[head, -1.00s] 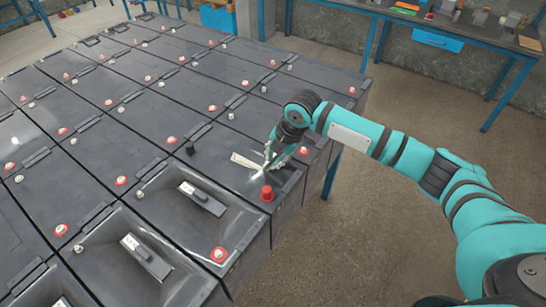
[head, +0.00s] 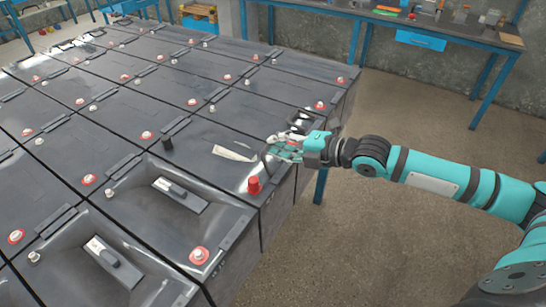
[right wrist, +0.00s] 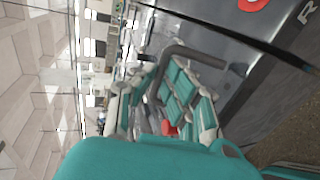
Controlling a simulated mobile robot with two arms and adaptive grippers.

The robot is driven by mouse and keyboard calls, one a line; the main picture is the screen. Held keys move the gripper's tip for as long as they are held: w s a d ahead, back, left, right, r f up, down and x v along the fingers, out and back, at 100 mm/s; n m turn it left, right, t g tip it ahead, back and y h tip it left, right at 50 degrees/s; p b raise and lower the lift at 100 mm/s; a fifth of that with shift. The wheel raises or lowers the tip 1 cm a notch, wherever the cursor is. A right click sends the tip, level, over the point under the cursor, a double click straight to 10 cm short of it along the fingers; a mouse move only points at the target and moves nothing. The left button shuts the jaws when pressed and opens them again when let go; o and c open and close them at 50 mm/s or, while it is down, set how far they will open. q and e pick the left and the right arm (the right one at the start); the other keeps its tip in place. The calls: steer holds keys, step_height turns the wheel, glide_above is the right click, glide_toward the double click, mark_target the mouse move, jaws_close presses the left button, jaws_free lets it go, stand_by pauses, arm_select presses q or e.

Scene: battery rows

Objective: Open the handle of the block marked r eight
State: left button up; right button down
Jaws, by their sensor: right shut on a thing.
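My right gripper (head: 284,149) is at the right edge of the battery array, over the near block (head: 215,172) with a red cap (head: 253,185), a black cap (head: 166,143) and a pale label (head: 232,152). In the right wrist view the teal-padded fingers (right wrist: 166,90) are shut on a dark grey bent handle (right wrist: 192,54), which stands out between them. A letter R (right wrist: 307,12) shows on a dark block face there; any number beside it is cut off. In the head view the fingers hide most of the handle. My left gripper is not in view.
More dark blocks with red-ringed terminals fill the table. Two nearer blocks have recessed tops with a small grey lever (head: 180,191) and another (head: 112,251). A blue workbench (head: 420,40) stands at the back. The floor to the right is clear.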

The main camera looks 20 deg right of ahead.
steer(key=s+d+f+t+y+b, duration=0.1)
steer(key=b, duration=0.3)
steer(key=shift+t+y, duration=0.3)
steer(key=shift+t, duration=0.1)
steer(key=shift+s+d+r+t+b, duration=0.1)
steer(key=shift+s+r+t+b, duration=0.15)
steer(key=shift+b, duration=0.5)
steer(key=shift+y, duration=0.3)
steer(key=shift+w+r, duration=0.1)
steer(key=c, duration=1.4)
jaws_free()
steer(key=shift+v, duration=6)
